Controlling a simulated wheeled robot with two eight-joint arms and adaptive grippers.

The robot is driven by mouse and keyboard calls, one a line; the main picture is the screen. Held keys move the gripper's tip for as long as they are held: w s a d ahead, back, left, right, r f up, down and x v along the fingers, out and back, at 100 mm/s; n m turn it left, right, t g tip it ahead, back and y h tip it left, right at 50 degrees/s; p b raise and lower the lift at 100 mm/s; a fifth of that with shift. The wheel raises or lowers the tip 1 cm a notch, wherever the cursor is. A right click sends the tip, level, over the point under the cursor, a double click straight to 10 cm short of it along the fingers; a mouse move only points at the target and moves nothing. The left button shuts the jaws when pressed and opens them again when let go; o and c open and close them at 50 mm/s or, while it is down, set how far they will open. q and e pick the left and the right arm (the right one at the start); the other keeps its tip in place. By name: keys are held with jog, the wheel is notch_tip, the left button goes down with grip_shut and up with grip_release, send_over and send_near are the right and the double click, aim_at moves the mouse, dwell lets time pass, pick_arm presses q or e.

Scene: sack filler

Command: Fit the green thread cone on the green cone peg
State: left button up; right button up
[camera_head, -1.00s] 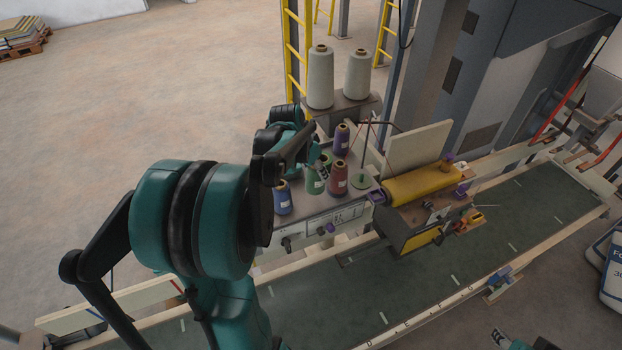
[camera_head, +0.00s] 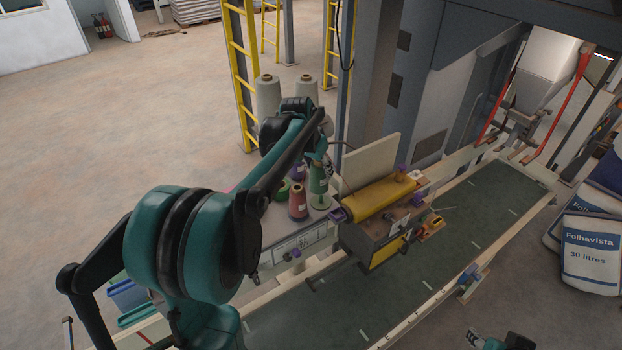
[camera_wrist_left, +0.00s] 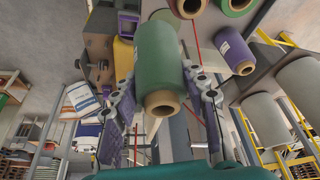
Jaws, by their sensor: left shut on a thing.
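The green thread cone (camera_head: 318,179) is upright in my left gripper (camera_head: 324,163), whose arm comes in from the left. In the left wrist view the green cone (camera_wrist_left: 160,65) sits between the two fingers (camera_wrist_left: 162,103), its tan tube end toward the camera. A pale green round base (camera_head: 321,203), which looks like the green cone peg's, shows directly below the cone. The peg's pin is hidden, and I cannot tell whether the cone touches the base. Part of my right gripper (camera_head: 476,339) shows at the bottom edge; its jaw state is unclear.
A red cone (camera_head: 298,203) stands close left of the green one, with a purple cone (camera_head: 298,172) behind it. The yellow roller machine (camera_head: 375,198) is close on the right. Large grey cones (camera_head: 268,95) stand behind.

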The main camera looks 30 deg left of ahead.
pick_arm(q)
jog(key=w+a+f+b, duration=0.1)
jog(key=w+f+b, duration=0.1)
jog(key=w+f, duration=0.2)
jog(key=shift+a+b+x, duration=0.25)
jog(key=shift+b+x, duration=0.05)
jog(key=shift+x, duration=0.8)
pick_arm(e)
jog(key=shift+w+a+f, duration=0.1)
jog(key=shift+a+f, duration=0.1)
jog(key=shift+f, duration=0.4)
jog(key=shift+w+a+f, duration=0.1)
jog(key=shift+a+f, duration=0.05)
jog(key=shift+f, duration=0.45)
pick_arm(q)
jog(key=shift+s+f, duration=0.1)
jog(key=shift+f, duration=0.1)
pick_arm(e)
jog(key=shift+f, duration=0.15)
pick_arm(q)
jog(key=shift+f+b, duration=1.75)
jog(key=shift+f, duration=0.4)
pick_arm(e)
jog(key=shift+f, duration=1.6)
pick_arm(q)
jog(key=o, duration=1.3)
